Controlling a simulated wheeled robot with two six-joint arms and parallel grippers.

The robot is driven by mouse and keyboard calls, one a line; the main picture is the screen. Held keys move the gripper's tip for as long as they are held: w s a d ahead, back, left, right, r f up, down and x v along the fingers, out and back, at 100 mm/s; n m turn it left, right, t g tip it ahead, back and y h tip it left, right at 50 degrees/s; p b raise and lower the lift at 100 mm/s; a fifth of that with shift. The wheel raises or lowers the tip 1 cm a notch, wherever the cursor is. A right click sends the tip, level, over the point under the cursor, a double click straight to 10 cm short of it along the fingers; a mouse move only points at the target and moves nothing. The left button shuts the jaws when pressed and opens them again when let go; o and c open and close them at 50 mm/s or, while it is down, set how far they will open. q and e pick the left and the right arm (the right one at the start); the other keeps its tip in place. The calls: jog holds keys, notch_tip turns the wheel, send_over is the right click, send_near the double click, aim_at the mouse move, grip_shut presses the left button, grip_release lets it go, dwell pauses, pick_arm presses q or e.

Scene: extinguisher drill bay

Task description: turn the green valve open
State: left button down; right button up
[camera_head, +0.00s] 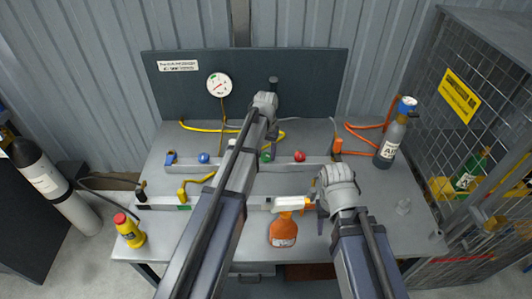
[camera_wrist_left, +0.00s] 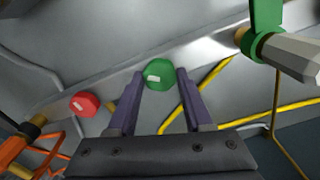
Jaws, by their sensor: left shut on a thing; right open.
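The green valve (camera_wrist_left: 160,75) is a round knob with a pale mark, between the two fingers of my left gripper (camera_wrist_left: 160,78) in the left wrist view. The jaws are shut on it, one finger on each side. In the head view the green valve (camera_head: 266,157) shows just right of my left arm, between the blue knob (camera_head: 203,157) and the red knob (camera_head: 299,156) on the rear rail. My left fingers are hidden there. My right gripper (camera_head: 320,212) is open and empty, low over the front of the bench, right of the orange spray bottle (camera_head: 283,232).
A gauge (camera_head: 219,85) is on the back panel. A grey cylinder (camera_head: 391,140) stands at the bench's right, a yellow bottle (camera_head: 130,231) at its front left. Yellow and orange hoses lie behind the rail. A green lever (camera_wrist_left: 262,22) shows upper right in the left wrist view.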

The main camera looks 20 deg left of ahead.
aim_at(266, 155)
pick_arm(q)
jog(key=n, duration=0.6)
jog(key=shift+n, duration=0.4)
dwell(0.4)
jog(key=shift+c, duration=1.5)
grip_release()
jog(key=shift+r, duration=0.15)
pick_arm(e)
jog(key=shift+r, duration=0.2)
pick_arm(q)
notch_tip(266, 155, up, 8)
jog(key=p, duration=0.8)
jog(key=shift+f, duration=0.2)
pick_arm(e)
notch_tip(266, 155, up, 7)
jog(key=shift+r, duration=0.2)
pick_arm(q)
jog(key=shift+f, duration=0.1)
